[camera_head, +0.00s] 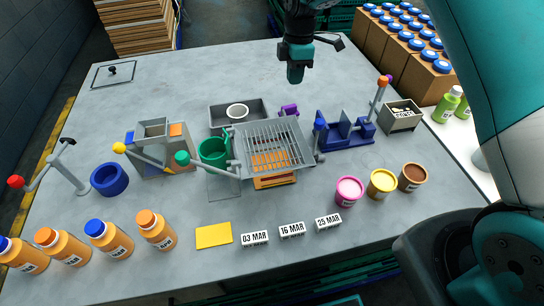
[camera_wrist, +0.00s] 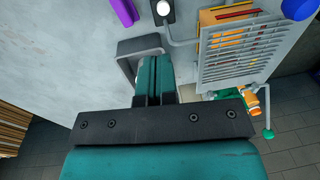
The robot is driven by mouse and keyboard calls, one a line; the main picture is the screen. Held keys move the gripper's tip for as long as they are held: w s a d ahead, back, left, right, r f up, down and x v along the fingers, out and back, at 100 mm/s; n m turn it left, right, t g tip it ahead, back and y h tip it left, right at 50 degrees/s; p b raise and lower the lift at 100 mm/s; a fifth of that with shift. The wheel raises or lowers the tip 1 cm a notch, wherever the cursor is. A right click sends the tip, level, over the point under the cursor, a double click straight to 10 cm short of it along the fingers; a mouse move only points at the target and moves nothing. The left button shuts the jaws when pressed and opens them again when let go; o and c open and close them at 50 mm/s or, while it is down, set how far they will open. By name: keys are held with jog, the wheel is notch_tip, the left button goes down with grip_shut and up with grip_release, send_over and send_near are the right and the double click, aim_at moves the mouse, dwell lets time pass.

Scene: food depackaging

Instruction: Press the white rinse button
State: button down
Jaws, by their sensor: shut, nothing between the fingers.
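The white button (camera_wrist: 164,7) is a small round knob on a dark block at the top edge of the wrist view. I cannot make it out in the head view, where the tilted rack may hide it. My gripper (camera_head: 295,78) is teal and black, hangs over the far part of the table and points down. Its closed fingers (camera_wrist: 154,66) have nothing between them. In the wrist view the button lies beyond the fingertips, apart from them. The grey wire rack (camera_head: 283,146) stands nearer the front than my gripper.
A grey tray (camera_head: 256,103) holds a white ring (camera_head: 237,111). A purple piece (camera_head: 289,110) stands by the rack. A blue stand (camera_head: 345,134) is to the right, a green cup (camera_head: 212,148) to the left. Bottles, jars and date blocks line the front. The back left is mostly clear.

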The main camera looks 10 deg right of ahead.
jog(key=shift+f, duration=0.1)
dwell(0.3)
jog(key=b, duration=0.7)
jog(key=a+r+b, duration=0.1)
jog(key=b, duration=0.6)
jog(key=shift+w+a+r+h+b, duration=0.1)
jog(key=shift+a+r+h+b, duration=0.05)
jog(key=shift+r+h+b, duration=0.2)
jog(key=shift+f, duration=0.1)
jog(key=f, duration=0.4)
jog(key=s+f+p, duration=0.1)
jog(key=f, duration=0.8)
jog(key=shift+s+f, duration=0.3)
jog(key=shift+s, duration=0.05)
jog(key=shift+f, duration=0.15)
jog(key=shift+f, duration=0.1)
